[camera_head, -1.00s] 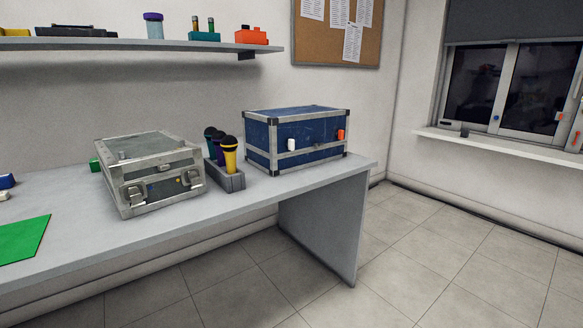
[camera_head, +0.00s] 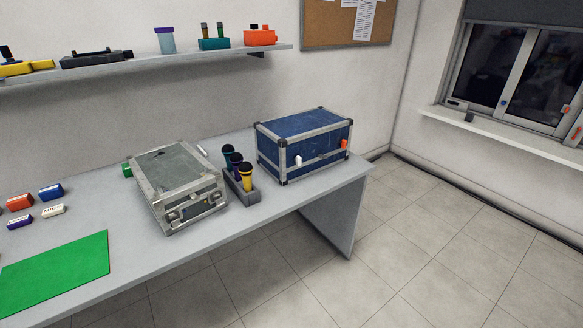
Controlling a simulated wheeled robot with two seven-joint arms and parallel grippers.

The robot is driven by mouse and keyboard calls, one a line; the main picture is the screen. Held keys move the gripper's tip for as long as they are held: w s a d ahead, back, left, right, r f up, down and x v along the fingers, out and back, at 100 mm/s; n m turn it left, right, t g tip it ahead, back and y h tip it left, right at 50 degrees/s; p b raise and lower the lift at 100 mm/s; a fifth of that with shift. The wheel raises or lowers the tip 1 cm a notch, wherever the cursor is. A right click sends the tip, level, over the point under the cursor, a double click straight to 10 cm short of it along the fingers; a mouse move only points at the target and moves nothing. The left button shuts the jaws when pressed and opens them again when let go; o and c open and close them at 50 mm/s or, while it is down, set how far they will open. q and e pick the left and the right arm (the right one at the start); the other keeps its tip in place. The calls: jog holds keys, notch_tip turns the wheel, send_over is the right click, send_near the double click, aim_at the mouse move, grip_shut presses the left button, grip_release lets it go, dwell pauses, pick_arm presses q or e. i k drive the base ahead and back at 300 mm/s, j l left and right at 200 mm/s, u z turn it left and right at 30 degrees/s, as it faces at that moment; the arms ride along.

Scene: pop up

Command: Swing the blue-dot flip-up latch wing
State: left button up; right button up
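A blue case (camera_head: 305,128) with metal edges stands at the right end of the grey table. It carries a white tab (camera_head: 298,160) and an orange tab (camera_head: 344,144) on its front. A worn silver case (camera_head: 172,172) lies left of it, with latches (camera_head: 175,215) on its front. I see no clear blue dot on either case, and the details are too small to tell which latch wing is meant. Neither of my grippers is in view.
A holder (camera_head: 243,193) with several microphones stands between the cases. A green mat (camera_head: 55,270) and several small blocks (camera_head: 50,192) lie on the table's left. A shelf (camera_head: 130,68) with objects hangs above. The floor (camera_head: 400,240) at right is clear.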

aim_at(176, 223)
jog(key=i+l+u, duration=0.1)
jog(key=u, duration=0.55)
jog(key=l, duration=0.1)
